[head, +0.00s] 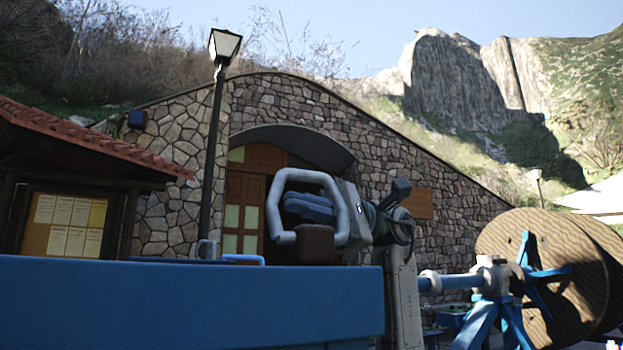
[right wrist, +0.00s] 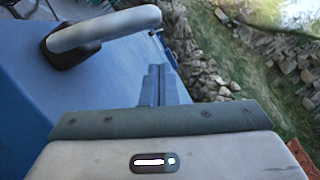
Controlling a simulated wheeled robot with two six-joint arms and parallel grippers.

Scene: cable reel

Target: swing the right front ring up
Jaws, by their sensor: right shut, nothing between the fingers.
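The right front ring (head: 274,212) is a pale grey, round-cornered loop. In the head view it stands up from a dark brown block (head: 316,244) above the blue panel. My left gripper is out of view.
The blue panel (head: 180,302) fills the front left. A wooden cable reel (head: 560,265) on a blue stand (head: 478,325) is at right. A lamp post, notice board and stone building stand behind.

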